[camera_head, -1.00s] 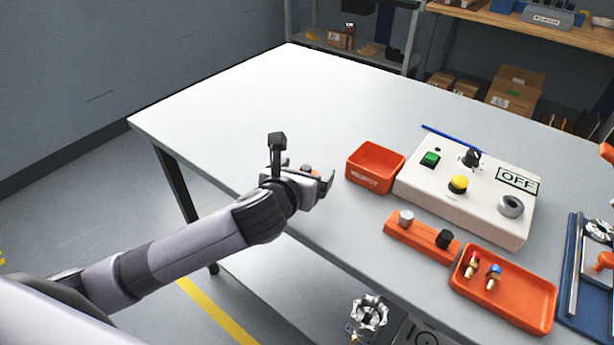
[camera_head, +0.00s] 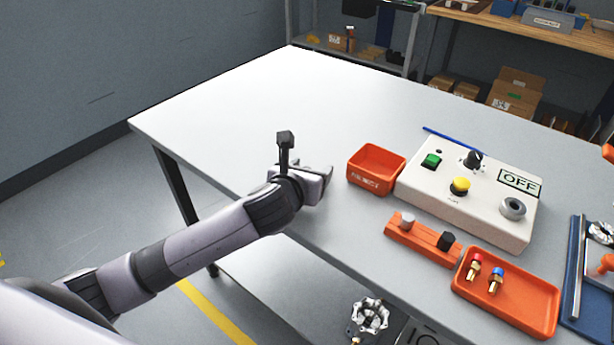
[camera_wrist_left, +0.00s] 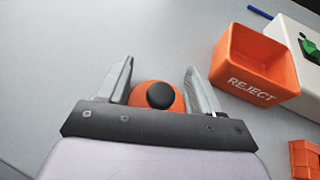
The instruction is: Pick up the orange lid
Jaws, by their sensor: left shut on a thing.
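The orange lid (camera_wrist_left: 140,94) with a round black knob (camera_wrist_left: 160,95) shows in the left wrist view between the two grey fingers. My left gripper (camera_wrist_left: 158,72) is shut on it, with one finger on each side. In the head view my left gripper (camera_head: 325,176) is low at the near left part of the table, left of the orange bin. The lid is hidden behind the fingers there. I cannot tell whether the lid touches the table. My right gripper is not in view.
The orange REJECT bin (camera_head: 372,186) stands close to the right of my left gripper. Beyond it are a white control box (camera_head: 440,190), an orange block with two knobs (camera_head: 424,240) and an orange tray (camera_head: 530,308). The table's far left (camera_head: 250,100) is clear.

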